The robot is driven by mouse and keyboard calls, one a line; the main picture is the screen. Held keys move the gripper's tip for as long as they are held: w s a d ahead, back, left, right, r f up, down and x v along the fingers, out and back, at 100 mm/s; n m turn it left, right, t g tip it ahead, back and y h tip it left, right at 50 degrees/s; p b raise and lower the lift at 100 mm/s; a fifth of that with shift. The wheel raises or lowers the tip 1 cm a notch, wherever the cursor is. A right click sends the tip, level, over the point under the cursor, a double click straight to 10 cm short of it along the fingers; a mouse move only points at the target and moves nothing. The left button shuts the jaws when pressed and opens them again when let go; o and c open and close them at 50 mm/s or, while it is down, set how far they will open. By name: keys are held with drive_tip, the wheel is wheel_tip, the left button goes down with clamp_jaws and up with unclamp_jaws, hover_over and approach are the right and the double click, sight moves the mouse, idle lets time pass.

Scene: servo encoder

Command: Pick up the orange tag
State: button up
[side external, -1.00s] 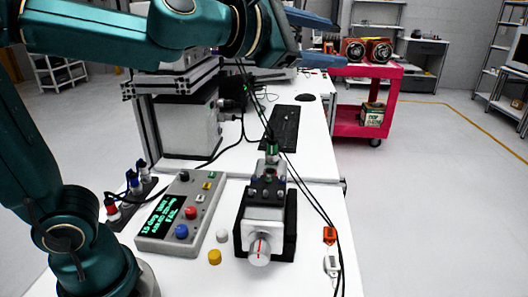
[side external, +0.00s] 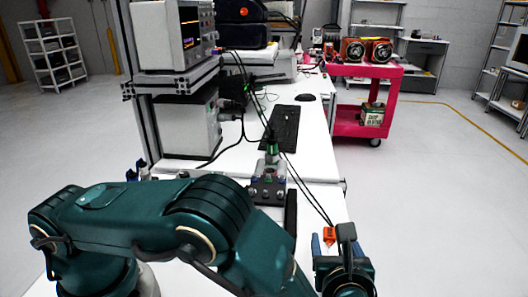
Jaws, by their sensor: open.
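The orange tag (side external: 330,235) lies near the right edge of the white table, on a dark cable. My gripper (side external: 336,245) is low over that edge, with blue fingers apart. In the picture, the upper part of the tag shows between the fingers, closer to the left one. My gripper body hides the lower part of the tag and the white tag below it. I cannot tell how high the fingertips are or whether they touch the tag.
The grey control box is hidden too. Dark cables (side external: 308,197) run along the table to the tag. A black keyboard (side external: 281,128) lies farther back. Floor is open at right.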

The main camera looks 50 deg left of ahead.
sight(331, 238)
drive_tip(key=shift+s+d+f+m+t, duration=0.15)
drive_tip(key=shift+s+d+f+m, duration=0.1)
drive_tip(key=shift+f, duration=0.15)
drive_tip(key=shift+s+d+f+m+t, duration=0.15)
drive_tip(key=shift+s+d+f+m, duration=0.1)
drive_tip(key=shift+f, duration=0.15)
drive_tip(key=shift+x, duration=2.45)
drive_tip(key=shift+c, duration=0.3)
clamp_jaws()
